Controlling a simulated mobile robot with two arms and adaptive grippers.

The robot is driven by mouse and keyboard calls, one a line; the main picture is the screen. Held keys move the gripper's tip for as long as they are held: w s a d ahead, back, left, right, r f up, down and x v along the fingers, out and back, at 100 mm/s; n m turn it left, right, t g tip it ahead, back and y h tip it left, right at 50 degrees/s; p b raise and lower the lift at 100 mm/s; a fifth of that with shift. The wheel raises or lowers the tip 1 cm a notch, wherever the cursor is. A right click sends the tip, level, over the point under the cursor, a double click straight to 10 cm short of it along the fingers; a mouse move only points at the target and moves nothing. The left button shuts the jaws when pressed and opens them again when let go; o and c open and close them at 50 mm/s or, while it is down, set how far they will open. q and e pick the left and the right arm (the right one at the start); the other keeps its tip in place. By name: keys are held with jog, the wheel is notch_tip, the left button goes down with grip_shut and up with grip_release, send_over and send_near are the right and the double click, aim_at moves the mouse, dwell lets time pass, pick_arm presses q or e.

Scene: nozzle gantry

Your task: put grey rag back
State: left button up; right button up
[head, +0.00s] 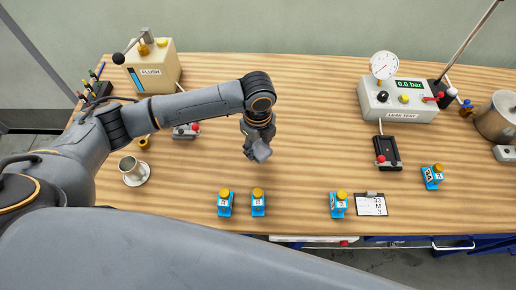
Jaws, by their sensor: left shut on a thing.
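My left gripper (260,139) points down over the middle of the wooden table (310,110). It is shut on the grey rag (262,152), a small light-grey bundle at its fingertips. The rag appears to hang above the table top, but the exact height is hard to tell. The upper part of the rag is hidden by the fingers. My right gripper is not in view.
Blue blocks with yellow tops (258,203) stand along the front edge, near a clipboard (370,204). The flush box (153,66) and leak test unit (402,98) stand at the back. The table's middle is mostly clear.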

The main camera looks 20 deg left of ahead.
aim_at(258, 145)
pick_arm(q)
jog(key=shift+w+f, duration=0.25)
jog(key=shift+f, duration=1.65)
jog(key=shift+f, duration=0.1)
jog(key=o, duration=1)
jog(key=shift+r, duration=0.35)
notch_tip(258, 145, up, 12)
jog(key=shift+f+b, duration=0.2)
jog(key=shift+b, duration=0.4)
